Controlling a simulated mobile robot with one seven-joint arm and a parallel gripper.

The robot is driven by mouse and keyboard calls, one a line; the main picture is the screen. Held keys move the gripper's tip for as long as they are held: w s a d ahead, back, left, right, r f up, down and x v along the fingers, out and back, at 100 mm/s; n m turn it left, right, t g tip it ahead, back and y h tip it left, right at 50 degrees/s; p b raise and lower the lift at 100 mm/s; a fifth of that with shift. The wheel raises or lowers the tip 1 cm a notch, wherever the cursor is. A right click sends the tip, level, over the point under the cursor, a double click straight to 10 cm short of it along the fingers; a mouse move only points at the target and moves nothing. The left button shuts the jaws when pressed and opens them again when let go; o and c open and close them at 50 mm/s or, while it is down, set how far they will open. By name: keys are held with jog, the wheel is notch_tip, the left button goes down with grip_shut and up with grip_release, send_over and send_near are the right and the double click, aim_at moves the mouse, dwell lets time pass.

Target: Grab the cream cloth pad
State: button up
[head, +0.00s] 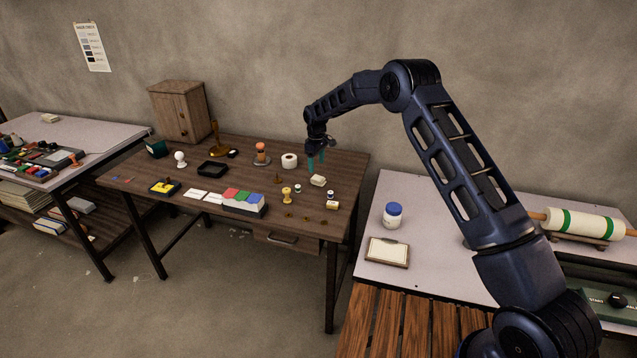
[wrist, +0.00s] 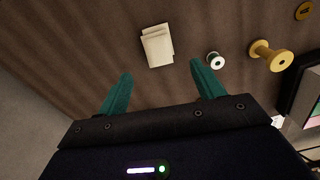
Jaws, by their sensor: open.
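The cream cloth pad (head: 318,181) lies on the dark wooden table (head: 150,184), towards its right side. It looks like a small folded stack. In the wrist view the cloth pad (wrist: 157,45) lies beyond the fingertips, roughly between their lines. My gripper (head: 316,163) is just above and behind the pad in the head view, pointing down. In the wrist view my gripper (wrist: 162,82) has its two teal fingers wide apart with nothing between them. The fingers do not appear to touch the pad.
A small white-and-green spool (wrist: 215,59) and a yellow spool (wrist: 268,55) lie right of the pad in the wrist view. A blue-lidded jar (head: 392,215) stands on the pale table at right.

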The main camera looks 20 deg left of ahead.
aim_at(317, 178)
jog(key=shift+s+f, duration=0.1)
jog(key=shift+f, duration=3.5)
jog(key=c, duration=1)
